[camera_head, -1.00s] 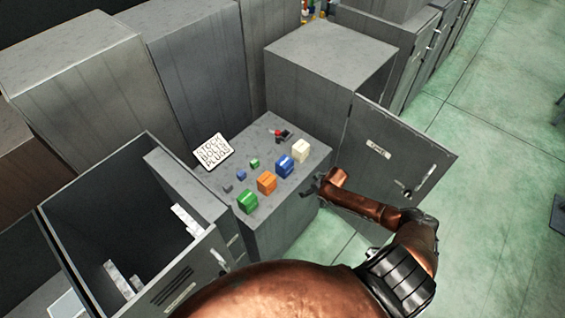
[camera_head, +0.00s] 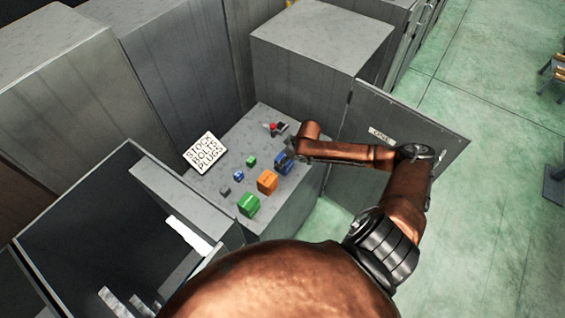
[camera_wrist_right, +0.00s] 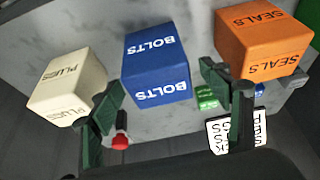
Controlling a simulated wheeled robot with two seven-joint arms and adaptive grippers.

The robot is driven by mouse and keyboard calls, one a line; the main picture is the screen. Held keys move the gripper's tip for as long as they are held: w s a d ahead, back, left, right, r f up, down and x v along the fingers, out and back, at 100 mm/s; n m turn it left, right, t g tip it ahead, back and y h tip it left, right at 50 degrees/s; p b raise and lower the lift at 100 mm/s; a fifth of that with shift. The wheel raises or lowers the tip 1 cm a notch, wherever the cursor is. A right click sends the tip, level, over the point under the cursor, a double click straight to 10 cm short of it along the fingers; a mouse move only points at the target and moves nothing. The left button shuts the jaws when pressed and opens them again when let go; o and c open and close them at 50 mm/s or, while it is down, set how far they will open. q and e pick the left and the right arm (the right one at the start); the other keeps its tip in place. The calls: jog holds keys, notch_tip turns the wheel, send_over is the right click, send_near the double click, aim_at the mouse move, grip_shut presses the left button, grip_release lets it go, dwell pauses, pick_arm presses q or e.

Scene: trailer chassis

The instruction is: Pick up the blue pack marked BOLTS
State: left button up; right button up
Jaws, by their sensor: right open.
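The blue pack marked BOLTS (camera_head: 283,168) sits on the grey cabinet top, between the orange pack and my right gripper's arm. In the right wrist view the blue pack (camera_wrist_right: 156,65) shows its white lettering on two faces. My right gripper (camera_wrist_right: 165,103) is open and empty. Its two fingers lie to either side of the blue pack in that view, and I cannot tell how far above it they are. In the head view the gripper (camera_head: 287,151) hangs over the blue pack and partly covers it. My left gripper is in neither view.
An orange SEALS pack (camera_head: 267,181) and a white PLUGS pack (camera_wrist_right: 69,84) flank the blue one. A green pack (camera_head: 248,204), small blocks, a sign (camera_head: 204,153) and a red-black item (camera_head: 275,128) share the cabinet top (camera_head: 225,205). An open door (camera_head: 405,150) stands right.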

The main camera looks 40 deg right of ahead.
jog(key=x, duration=0.5)
jog(key=shift+w+f, duration=0.3)
jog(key=shift+w, duration=0.05)
jog(key=c, duration=1.5)
jog(key=shift+o, duration=0.2)
jog(key=shift+r, duration=0.1)
